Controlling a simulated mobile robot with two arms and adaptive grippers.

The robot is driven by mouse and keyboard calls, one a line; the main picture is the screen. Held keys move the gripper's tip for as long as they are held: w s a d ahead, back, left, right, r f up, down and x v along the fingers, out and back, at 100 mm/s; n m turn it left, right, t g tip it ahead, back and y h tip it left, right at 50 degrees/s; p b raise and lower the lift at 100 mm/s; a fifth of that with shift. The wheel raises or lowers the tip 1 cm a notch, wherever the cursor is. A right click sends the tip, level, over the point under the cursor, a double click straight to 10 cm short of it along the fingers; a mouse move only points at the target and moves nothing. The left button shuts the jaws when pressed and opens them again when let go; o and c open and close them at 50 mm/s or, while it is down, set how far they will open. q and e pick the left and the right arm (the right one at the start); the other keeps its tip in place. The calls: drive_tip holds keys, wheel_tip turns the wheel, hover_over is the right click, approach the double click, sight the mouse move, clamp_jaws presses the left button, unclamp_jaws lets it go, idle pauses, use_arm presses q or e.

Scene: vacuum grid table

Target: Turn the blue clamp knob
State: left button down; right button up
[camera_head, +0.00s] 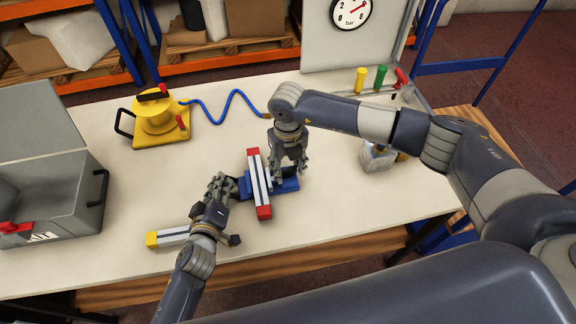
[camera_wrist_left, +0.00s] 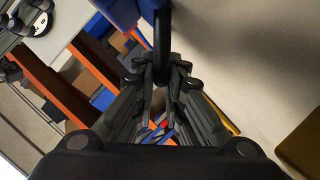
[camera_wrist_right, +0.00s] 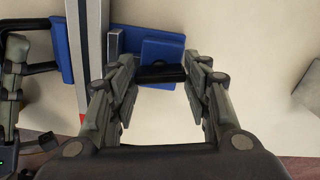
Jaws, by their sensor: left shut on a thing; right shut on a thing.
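The blue clamp (camera_head: 284,187) stands on the pale table, with a silver bar with red ends (camera_head: 259,183) lying across it. My left gripper (camera_head: 224,186) is at the clamp's left side. In the left wrist view its fingers (camera_wrist_left: 163,82) are shut on a black loop handle (camera_wrist_left: 162,40) fixed to the blue part. My right gripper (camera_head: 290,170) reaches down at the clamp's right side.
A yellow-ended bar (camera_head: 170,236) lies beside my left wrist. A yellow device (camera_head: 155,122) with a blue hose (camera_head: 232,98) stands behind. A grey open case (camera_head: 62,190) is at the left. A gauge panel (camera_head: 330,50) and coloured pegs (camera_head: 380,78) are at the back right.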

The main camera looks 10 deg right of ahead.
sight(288, 169)
drive_tip(key=shift+m, duration=0.3)
idle(0.4)
drive_tip(key=o, duration=1.1)
drive_tip(key=shift+c, duration=0.2)
wheel_tip(288, 169, up, 12)
